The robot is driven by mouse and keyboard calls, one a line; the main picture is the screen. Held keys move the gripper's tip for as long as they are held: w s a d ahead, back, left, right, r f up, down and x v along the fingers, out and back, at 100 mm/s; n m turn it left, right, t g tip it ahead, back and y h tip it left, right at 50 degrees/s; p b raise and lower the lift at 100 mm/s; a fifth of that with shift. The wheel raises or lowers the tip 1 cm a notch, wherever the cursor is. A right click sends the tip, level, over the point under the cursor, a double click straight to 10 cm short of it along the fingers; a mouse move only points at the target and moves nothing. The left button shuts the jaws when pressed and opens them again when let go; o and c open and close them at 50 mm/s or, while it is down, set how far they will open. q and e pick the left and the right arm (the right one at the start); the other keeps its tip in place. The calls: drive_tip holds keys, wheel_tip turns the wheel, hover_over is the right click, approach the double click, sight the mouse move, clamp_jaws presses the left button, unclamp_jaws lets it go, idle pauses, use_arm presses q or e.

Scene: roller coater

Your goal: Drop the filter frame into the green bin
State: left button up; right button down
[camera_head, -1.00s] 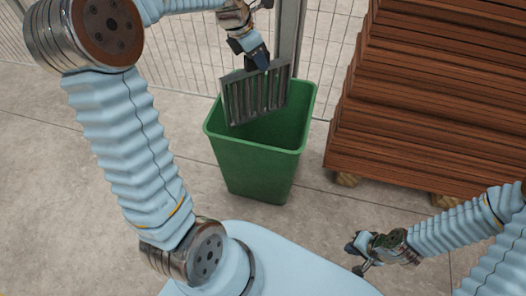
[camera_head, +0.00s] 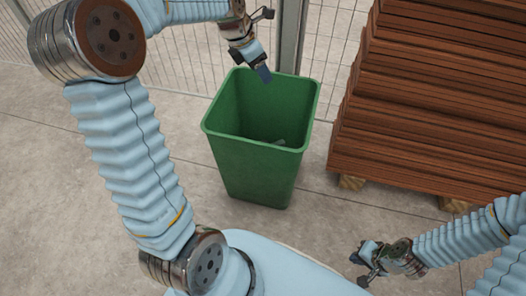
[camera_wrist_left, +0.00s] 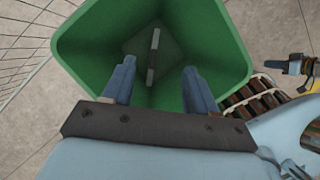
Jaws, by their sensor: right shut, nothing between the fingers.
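The green bin (camera_head: 258,165) stands upright on the floor, and its open mouth fills much of the left wrist view (camera_wrist_left: 95,50). The filter frame (camera_wrist_left: 153,55) lies down inside the bin, seen nearly edge-on in the left wrist view. In the head view only a small grey bit of it (camera_head: 280,142) shows; the bin wall hides the rest. My left gripper (camera_head: 264,74) is above the bin's back rim. In the left wrist view its two fingers (camera_wrist_left: 158,85) are apart with nothing between them. My right gripper (camera_head: 362,265) is shut and empty at the lower right, away from the bin.
A stack of brown boards (camera_head: 430,100) on a pallet stands right of the bin. A wire mesh fence (camera_head: 195,60) with a grey post (camera_head: 291,35) is behind the bin. The floor left of the bin is clear.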

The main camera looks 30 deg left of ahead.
use_arm(q)
drive_tip(key=p+v, duration=0.2)
drive_tip(key=v, duration=1.1)
drive_tip(key=shift+r+p, duration=0.3)
drive_tip(key=shift+r, duration=0.1)
drive_tip(key=shift+s, duration=0.1)
